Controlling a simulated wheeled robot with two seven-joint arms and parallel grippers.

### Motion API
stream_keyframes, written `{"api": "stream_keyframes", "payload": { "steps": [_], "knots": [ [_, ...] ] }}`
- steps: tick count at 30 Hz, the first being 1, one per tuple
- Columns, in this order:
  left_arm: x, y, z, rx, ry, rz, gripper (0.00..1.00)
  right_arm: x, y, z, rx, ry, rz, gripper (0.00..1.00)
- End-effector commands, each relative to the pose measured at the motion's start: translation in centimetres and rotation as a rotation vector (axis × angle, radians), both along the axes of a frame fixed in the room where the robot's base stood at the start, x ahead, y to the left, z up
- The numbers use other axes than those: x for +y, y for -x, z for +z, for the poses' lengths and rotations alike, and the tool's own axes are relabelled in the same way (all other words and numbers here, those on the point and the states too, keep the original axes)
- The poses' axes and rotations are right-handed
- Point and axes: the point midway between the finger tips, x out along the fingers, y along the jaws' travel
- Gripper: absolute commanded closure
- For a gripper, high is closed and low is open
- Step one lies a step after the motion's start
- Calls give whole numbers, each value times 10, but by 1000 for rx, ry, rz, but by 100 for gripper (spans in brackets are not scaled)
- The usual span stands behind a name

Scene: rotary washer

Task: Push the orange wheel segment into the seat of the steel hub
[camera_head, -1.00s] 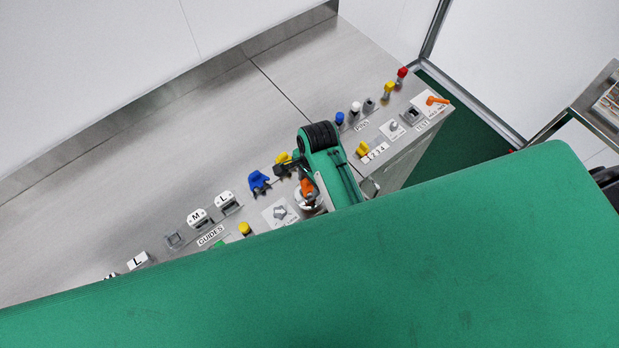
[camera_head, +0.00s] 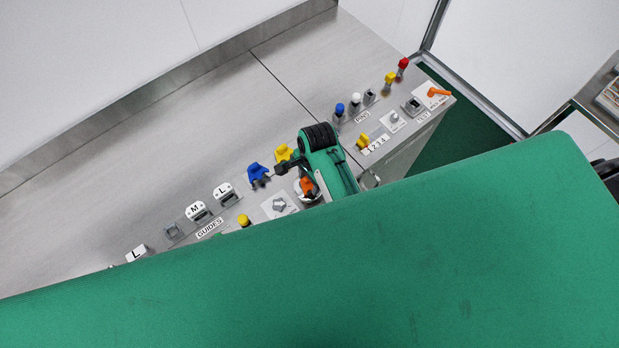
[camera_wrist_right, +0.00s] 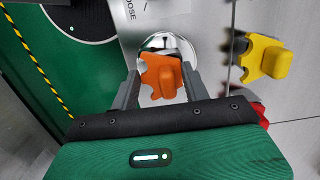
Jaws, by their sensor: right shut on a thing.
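The orange wheel segment (camera_wrist_right: 162,76) is between the fingers of my right gripper (camera_wrist_right: 160,88), which is shut on it. In the right wrist view the segment lies over the near part of the round steel hub (camera_wrist_right: 172,43). In the head view the orange segment (camera_head: 307,185) shows at the hub (camera_head: 301,196), partly covered by my right gripper (camera_head: 300,175). I cannot tell whether it sits fully in the seat. My left gripper is not in view.
A yellow segment (camera_wrist_right: 264,57) lies beside the hub, and a blue one (camera_head: 257,172) lies left of it. Guide blocks marked M (camera_head: 197,210) and L (camera_head: 223,193) stand further left. Pins (camera_head: 356,101) stand at the right. My green body covers the front.

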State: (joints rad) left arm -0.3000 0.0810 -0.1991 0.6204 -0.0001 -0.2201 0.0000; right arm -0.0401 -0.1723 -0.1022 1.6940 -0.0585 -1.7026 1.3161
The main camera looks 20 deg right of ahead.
Motion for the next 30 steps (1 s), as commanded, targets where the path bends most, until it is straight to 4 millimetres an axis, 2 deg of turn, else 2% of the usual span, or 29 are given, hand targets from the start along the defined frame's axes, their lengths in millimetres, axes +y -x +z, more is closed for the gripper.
{"api": "stream_keyframes", "payload": {
  "steps": [11,12,15,30],
  "knots": [
    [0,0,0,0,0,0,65,0,0,-1,0,0,0,85],
    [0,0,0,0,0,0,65,0,0,-1,0,0,0,46],
    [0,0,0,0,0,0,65,0,0,-1,0,0,0,28],
    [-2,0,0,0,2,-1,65,0,0,-1,0,0,0,28]
  ]
}}
